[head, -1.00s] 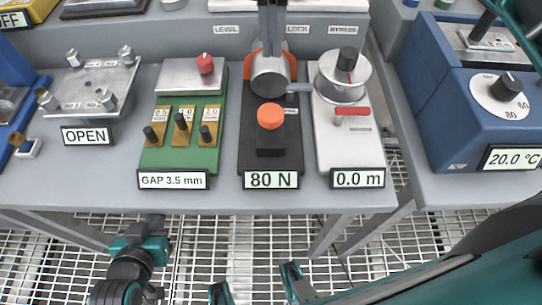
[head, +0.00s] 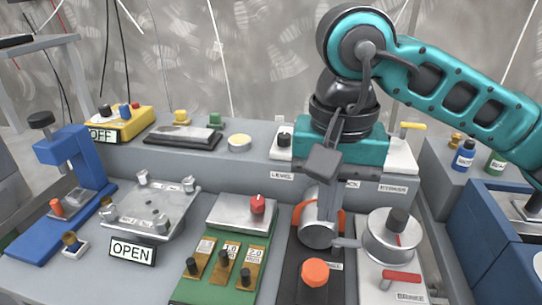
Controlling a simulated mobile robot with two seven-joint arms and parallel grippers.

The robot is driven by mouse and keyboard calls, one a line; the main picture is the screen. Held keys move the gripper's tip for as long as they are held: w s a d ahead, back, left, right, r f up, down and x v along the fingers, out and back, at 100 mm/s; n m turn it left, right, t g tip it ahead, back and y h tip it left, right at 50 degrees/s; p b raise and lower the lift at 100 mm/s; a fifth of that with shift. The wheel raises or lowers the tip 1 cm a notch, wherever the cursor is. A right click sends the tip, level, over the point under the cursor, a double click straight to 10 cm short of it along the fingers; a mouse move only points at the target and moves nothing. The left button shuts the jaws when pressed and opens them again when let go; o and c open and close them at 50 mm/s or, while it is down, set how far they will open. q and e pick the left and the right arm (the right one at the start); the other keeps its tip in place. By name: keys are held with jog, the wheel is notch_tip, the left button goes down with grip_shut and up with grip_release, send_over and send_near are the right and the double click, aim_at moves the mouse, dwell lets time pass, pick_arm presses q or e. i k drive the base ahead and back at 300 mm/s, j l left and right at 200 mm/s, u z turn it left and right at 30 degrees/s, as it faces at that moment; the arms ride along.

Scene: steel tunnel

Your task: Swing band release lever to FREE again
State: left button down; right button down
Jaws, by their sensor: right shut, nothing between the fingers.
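The likely band release lever is the red-handled lever (head: 402,278) on the white drum unit (head: 375,285), at the lower right of the head view. Its handle lies crosswise, and its small label is too small to read. A metal drum (head: 392,238) with a black knob stands behind it. My right gripper (head: 323,162) comes in from the upper right. It is shut and empty, above and behind the grey cylinder (head: 318,234) in the orange band, left of the drum. It is well away from the red lever. My left gripper is not in view.
An orange knob (head: 316,272) stands in front of the cylinder. The green gap unit (head: 222,283) is to its left, with an OPEN plate (head: 132,250) beyond. A raised ledge with switches runs behind. A blue unit (head: 487,255) stands at the right.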

aim_at(337, 243)
jog(key=k, duration=1)
